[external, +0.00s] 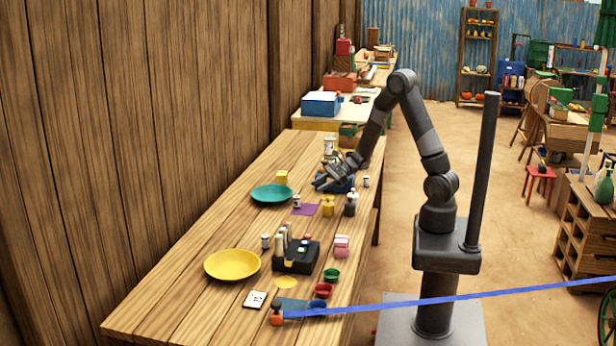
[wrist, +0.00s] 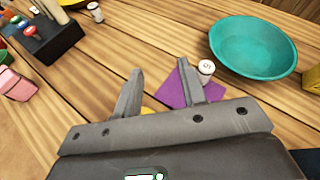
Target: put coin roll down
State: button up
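My gripper (external: 322,183) hangs above the far half of the long table. In the wrist view its two fingers (wrist: 162,80) stand apart with only table between their tips; I see nothing held. Several upright rolls (external: 284,238), which look like coin rolls, stand in a black rack (external: 297,265) nearer the camera; the rack is at the upper left of the wrist view (wrist: 55,38). A small white cylinder with dark marks (wrist: 206,70) stands at the edge of a purple cloth (wrist: 173,92), beyond the right finger. It also shows in the external view (external: 297,201).
A teal plate (external: 271,194) and a yellow plate (external: 231,265) lie along the wall side. Yellow (external: 328,206) and dark (external: 350,205) weights stand near the table's right edge. Small coloured bowls (external: 323,290) are near the front. Bare wood lies between the rack and the purple cloth.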

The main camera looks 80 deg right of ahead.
aim_at(297, 200)
jog(key=d+f+m+h, duration=0.1)
jog(key=d+f, duration=0.1)
jog(key=w+d+f+m+t, duration=0.1)
jog(key=d+m, duration=0.1)
jog(key=d+f+m+h, duration=0.1)
jog(key=d+f, duration=0.1)
jog(key=shift+w+d+f+m+t+h, duration=0.1)
jog(key=shift+w+f+m+t+h, duration=0.2)
jog(key=shift+m+t, duration=0.1)
jog(key=shift+w+f, duration=0.2)
jog(key=x, duration=0.4)
jog(key=shift+w+f, duration=0.1)
jog(key=shift+w, duration=0.25)
jog(key=shift+a+r+x, duration=0.15)
jog(key=shift+x, duration=1.25)
jog(key=shift+a+r+x, duration=0.1)
jog(key=shift+a+x, duration=0.1)
jog(key=shift+x, duration=1.25)
jog(key=shift+c, duration=0.5)
jog(key=shift+d, duration=0.1)
grip_shut()
